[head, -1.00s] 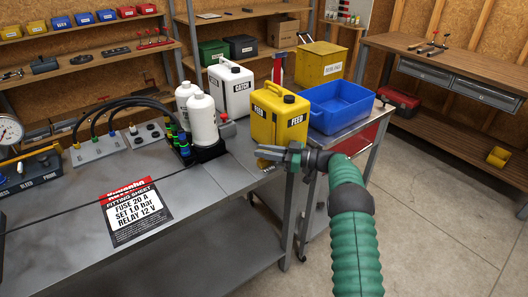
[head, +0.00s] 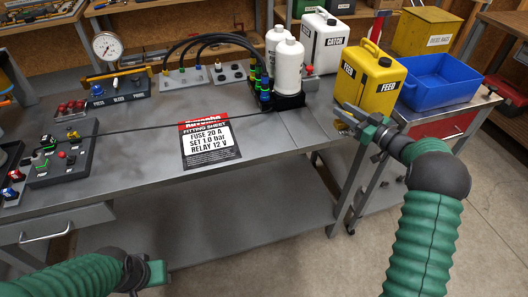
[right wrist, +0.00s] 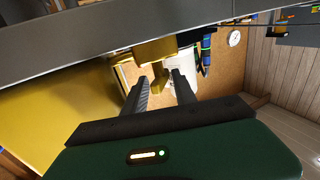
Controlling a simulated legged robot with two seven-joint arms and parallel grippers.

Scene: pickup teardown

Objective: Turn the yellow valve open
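A yellow jug labelled FEED (head: 370,84) stands at the right end of the grey bench. A small yellow valve piece (head: 343,127) shows low at its front, partly hidden by my right gripper. My right gripper (head: 343,112) is at the jug's lower front. In the right wrist view its two fingers are apart, with a yellow valve tab (right wrist: 160,78) in or just beyond the gap; contact cannot be told. My left gripper (head: 155,273) is low at the front left, away from the jug; its fingers are unclear.
A blue bin (head: 437,88) stands right of the jug. White bottles (head: 288,68) and a white jug (head: 323,42) stand to its left and behind. The bench middle holds a fitting sheet (head: 209,140).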

